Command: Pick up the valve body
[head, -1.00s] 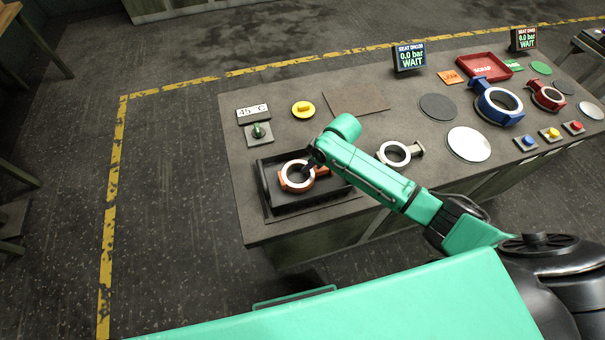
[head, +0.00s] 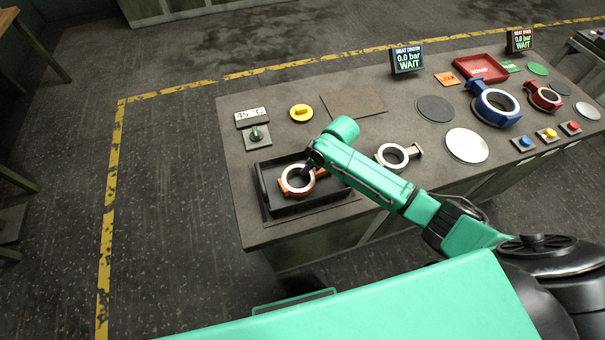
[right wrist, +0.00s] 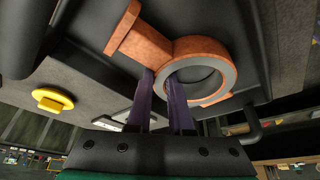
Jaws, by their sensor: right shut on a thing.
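The orange valve body (head: 284,187) is a ring with a pale machined face and a short side neck, at the black tray (head: 262,196) on the bench's near left. My right gripper (head: 304,172) reaches down to it from the right. In the right wrist view, the fingers of my right gripper (right wrist: 160,88) are shut on the ring wall of the orange body (right wrist: 148,45), one finger inside the bore and one outside. Whether it rests on the tray floor or is slightly raised, I cannot tell. My left gripper is out of view.
A silver ring body (head: 382,159) lies just right of my forearm. A blue body (head: 481,105), a red body (head: 536,98) and a red scrap tray (head: 462,65) are further right.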

